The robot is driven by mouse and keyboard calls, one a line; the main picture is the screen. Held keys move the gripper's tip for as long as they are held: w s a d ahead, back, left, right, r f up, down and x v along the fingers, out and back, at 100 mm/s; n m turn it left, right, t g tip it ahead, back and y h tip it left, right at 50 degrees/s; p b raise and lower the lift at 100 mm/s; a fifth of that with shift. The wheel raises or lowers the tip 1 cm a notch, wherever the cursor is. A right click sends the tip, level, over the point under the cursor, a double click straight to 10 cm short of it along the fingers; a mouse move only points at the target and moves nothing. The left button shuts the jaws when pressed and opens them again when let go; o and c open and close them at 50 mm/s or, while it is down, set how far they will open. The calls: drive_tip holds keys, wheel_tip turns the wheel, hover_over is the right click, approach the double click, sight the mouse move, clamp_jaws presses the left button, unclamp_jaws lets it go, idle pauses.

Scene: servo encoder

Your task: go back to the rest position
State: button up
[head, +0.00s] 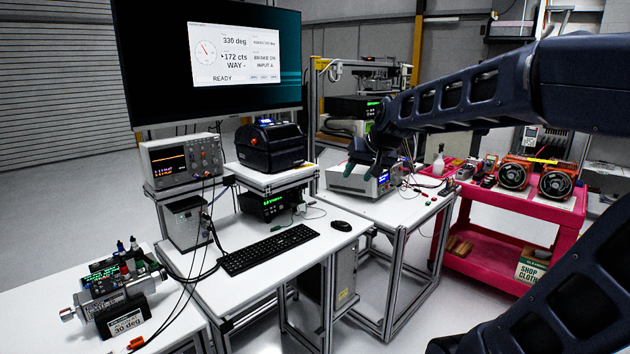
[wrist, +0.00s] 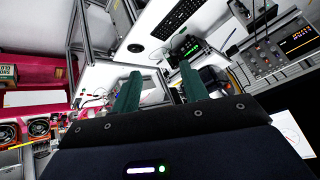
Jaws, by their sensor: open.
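My arm reaches in from the right in the head view, with my gripper (head: 372,165) out over the middle bench, in front of the instrument there. The servo unit with the "30 deg" label (head: 125,318) sits on the left bench, apart from my gripper.
A desk carries a keyboard (head: 268,250), a mouse (head: 341,226), an oscilloscope (head: 182,160) and a black printer-like box (head: 270,147). A grey instrument (head: 362,183) stands on the middle bench under my gripper. A pink cart (head: 495,265) with two round fans stands at right.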

drive_tip(key=s+d+f+g+h, duration=0.1)
drive_tip(key=s+d+f, duration=0.3)
drive_tip(key=s+d, duration=0.3)
drive_tip(key=s+d+f+m+g+h, duration=0.1)
drive_tip(key=s+d+f+h, duration=0.1)
drive_tip(key=s+d+f, duration=0.2)
drive_tip(key=s+d, duration=0.3)
drive_tip(key=d, duration=0.2)
drive_tip(key=shift+s+d, duration=0.15)
drive_tip(key=shift+s, duration=0.2)
drive_tip(key=shift+f, duration=0.1)
drive_tip(key=shift+c, duration=0.2)
